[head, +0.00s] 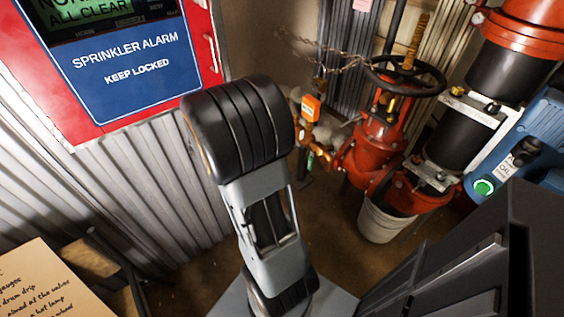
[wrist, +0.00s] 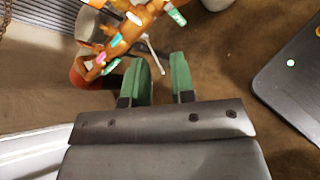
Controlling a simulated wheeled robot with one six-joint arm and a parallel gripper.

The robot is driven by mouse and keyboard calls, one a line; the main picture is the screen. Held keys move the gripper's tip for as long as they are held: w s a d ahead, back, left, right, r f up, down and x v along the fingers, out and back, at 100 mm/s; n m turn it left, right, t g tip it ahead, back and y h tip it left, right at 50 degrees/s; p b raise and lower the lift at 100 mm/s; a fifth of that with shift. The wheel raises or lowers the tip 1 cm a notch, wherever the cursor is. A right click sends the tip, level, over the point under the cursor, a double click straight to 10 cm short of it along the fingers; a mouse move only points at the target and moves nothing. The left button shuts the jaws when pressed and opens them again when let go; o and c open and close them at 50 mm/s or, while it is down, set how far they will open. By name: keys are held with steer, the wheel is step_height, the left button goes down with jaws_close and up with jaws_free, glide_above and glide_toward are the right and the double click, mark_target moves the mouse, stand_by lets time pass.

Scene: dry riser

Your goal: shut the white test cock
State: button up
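In the wrist view, a brass-orange pipe assembly (wrist: 125,38) at the top carries small coloured handles. A whitish handle (wrist: 134,18), which looks like the white test cock, is near the upper end; its exact angle is too small to tell. Teal (wrist: 116,40), pink (wrist: 100,58) and green (wrist: 176,15) pieces sit along the same pipework.
A red valve with a black handwheel (head: 405,76) stands right of the pipework, with a white bucket (head: 385,224) below. A chain (head: 325,66) hangs behind. A red alarm panel (head: 125,62) is on the left wall. A blue pump (head: 535,130) is at right.

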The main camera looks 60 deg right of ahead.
mark_target(302, 135)
steer(key=d+f+n+h+b, duration=0.3)
steer(key=d+f, duration=0.2)
steer(key=d, duration=0.4)
steer(key=d+f+n+h+b, duration=0.3)
steer(key=d+f, duration=0.3)
steer(key=d, duration=0.3)
steer(key=shift+s+d+n+g+b, duration=0.3)
steer(key=shift+s+d+n+b, duration=0.1)
steer(key=shift+n+b, duration=0.2)
steer(key=shift+f, duration=0.1)
steer(key=shift+c, duration=0.2)
jaws_close()
steer(key=shift+f, duration=0.1)
